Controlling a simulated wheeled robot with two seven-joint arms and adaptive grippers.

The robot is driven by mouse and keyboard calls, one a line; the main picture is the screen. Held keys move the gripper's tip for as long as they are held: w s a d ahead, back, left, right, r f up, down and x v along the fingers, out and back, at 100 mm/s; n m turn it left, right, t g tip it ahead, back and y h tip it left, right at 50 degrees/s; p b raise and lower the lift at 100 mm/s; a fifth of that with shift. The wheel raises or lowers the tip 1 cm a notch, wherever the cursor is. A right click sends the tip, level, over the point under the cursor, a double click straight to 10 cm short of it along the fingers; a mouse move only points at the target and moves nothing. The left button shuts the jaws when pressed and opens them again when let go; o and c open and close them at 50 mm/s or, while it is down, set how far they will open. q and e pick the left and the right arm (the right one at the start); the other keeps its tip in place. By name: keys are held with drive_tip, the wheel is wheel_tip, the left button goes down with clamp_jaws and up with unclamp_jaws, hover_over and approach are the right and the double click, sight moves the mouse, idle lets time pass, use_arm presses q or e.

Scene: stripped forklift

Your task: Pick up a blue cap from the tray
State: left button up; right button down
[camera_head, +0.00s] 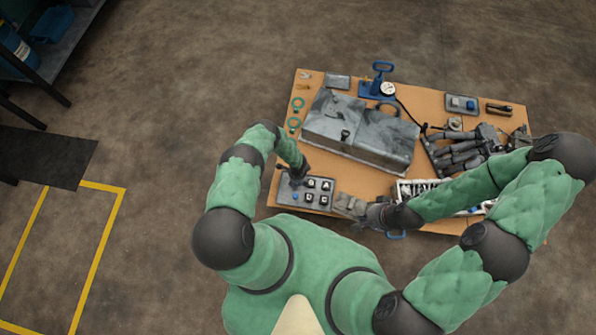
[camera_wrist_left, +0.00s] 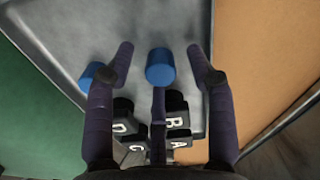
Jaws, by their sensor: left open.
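The grey metal tray (camera_head: 318,206) lies at the front left of the table; its bare floor fills much of the left wrist view (camera_wrist_left: 150,25). One blue cap (camera_wrist_left: 160,70) stands on it between the fingers of my left gripper (camera_wrist_left: 160,52), which is open. A second blue cap (camera_wrist_left: 89,76) stands to the left, partly behind the left finger. Black lettered blocks (camera_wrist_left: 175,122) are nearer, partly hidden by the fingers. In the head view, my left gripper (camera_head: 299,173) is over the tray's back edge. My right gripper (camera_head: 352,206) is right of the tray; its jaw state is unclear.
A large grey metal case (camera_head: 360,132) lies behind the tray. A blue pump with a gauge (camera_head: 380,86) stands at the back. Bare tabletop shows around the tray.

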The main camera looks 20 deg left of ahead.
use_arm(q)
drive_tip(key=c, duration=0.9)
drive_tip(key=shift+o, duration=0.2)
drive_tip(key=shift+r, duration=0.15)
